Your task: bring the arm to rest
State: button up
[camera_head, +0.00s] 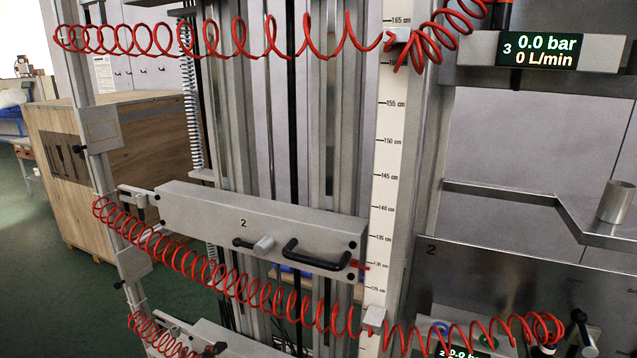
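Neither my arm nor my gripper shows in the head view, so their pose and whether the gripper is open or shut are hidden. The view is filled by a tall machine frame. A grey carriage marked 2 (215,222) sits on its vertical rails and has a black handle (316,257) on its front. A white height scale in centimetres (392,150) runs up beside the rails.
Red coiled hoses (240,278) hang across the front of the frame. A display (540,49) reads 0.0 bar and 0 L/min. A metal shelf (500,192) holds a metal cup (615,202). A wooden crate (120,150) stands behind left, with green floor (40,235) beside it.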

jog(key=s+d+f+m+g+y, duration=0.1)
jog(key=s+d+f+m+g, duration=0.3)
jog(key=d, duration=0.5)
jog(key=s+d+f+m+g+y, duration=0.1)
jog(key=s+d+f+g+y, duration=0.15)
jog(key=d+f+g, duration=0.55)
jog(key=s+d+r+m+t, duration=0.1)
jog(key=d+r+m, duration=0.2)
jog(key=d, duration=0.3)
jog(key=s+d+r+m+t+y, duration=0.1)
jog(key=d+r+m, duration=0.2)
jog(key=d+m, duration=0.2)
jog(key=s+d+r+m+t+y+p, duration=0.1)
jog(key=s+d+r+m, duration=0.1)
jog(key=d, duration=0.7)
jog(key=shift+d+r+m, duration=0.25)
jog(key=shift+r+m, duration=0.3)
jog(key=shift+m, duration=0.55)
